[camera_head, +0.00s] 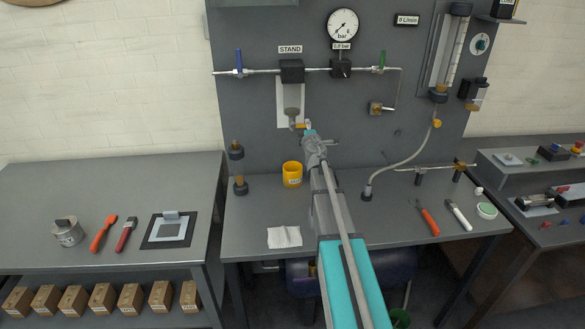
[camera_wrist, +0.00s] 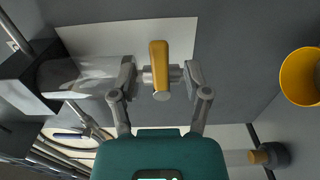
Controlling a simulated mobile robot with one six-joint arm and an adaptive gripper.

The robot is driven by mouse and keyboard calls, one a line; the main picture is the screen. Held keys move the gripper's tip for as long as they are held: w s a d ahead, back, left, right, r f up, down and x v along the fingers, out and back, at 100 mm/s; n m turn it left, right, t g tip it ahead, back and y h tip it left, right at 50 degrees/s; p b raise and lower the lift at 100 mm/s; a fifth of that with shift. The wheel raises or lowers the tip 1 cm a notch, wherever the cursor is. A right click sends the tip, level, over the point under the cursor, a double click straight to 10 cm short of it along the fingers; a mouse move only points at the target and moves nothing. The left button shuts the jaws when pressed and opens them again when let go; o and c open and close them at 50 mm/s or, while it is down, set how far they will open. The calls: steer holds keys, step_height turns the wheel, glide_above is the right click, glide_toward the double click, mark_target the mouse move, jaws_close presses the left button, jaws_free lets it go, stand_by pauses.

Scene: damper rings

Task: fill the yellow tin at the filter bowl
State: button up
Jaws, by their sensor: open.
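The yellow tin (camera_head: 292,180) stands upright on the middle bench, left of my arm; its open mouth and wall show at the right of the wrist view (camera_wrist: 303,77). The filter bowl (camera_head: 291,90) hangs under the black block labelled STAND, above the bench; it appears greyish at the left of the wrist view (camera_wrist: 75,74). A small yellow tap handle (camera_wrist: 158,65) sits by the bowl's lower end. My gripper (camera_wrist: 160,77) is open, with one finger on each side of this handle and gaps showing. In the head view, my gripper (camera_head: 309,134) partly hides the handle.
A white cloth (camera_head: 285,237) lies at the bench front. A pressure gauge (camera_head: 343,25), pipe and blue valve lever (camera_head: 239,60) are on the grey panel. A hose (camera_head: 408,170) and red-handled tool (camera_head: 429,221) are right of my arm. Bench around the tin is mostly clear.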

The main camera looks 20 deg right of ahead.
steer(key=v, duration=0.5)
steer(key=shift+s, duration=0.1)
stand_by(0.3)
steer(key=shift+s, duration=0.1)
stand_by(0.4)
steer(key=s+a+f+m+g+h, duration=0.1)
steer(key=s+a+f+m+g, duration=0.45)
steer(key=s+m, duration=0.2)
steer(key=s+a+f+m+g+h, duration=0.1)
steer(key=s+a+f+m+g, duration=0.3)
steer(key=s+f+m+g, duration=0.25)
steer(key=s+a+f+g+y, duration=0.2)
steer(key=s+a+f+y, duration=0.1)
steer(key=s+a, duration=0.5)
steer(key=s+a+f+g+y, duration=0.3)
steer(key=s+a+y, duration=0.1)
steer(key=s+a, duration=0.4)
steer(key=shift+s+f+m, duration=0.3)
steer(key=shift+s+m, duration=0.05)
steer(key=shift+m, duration=0.05)
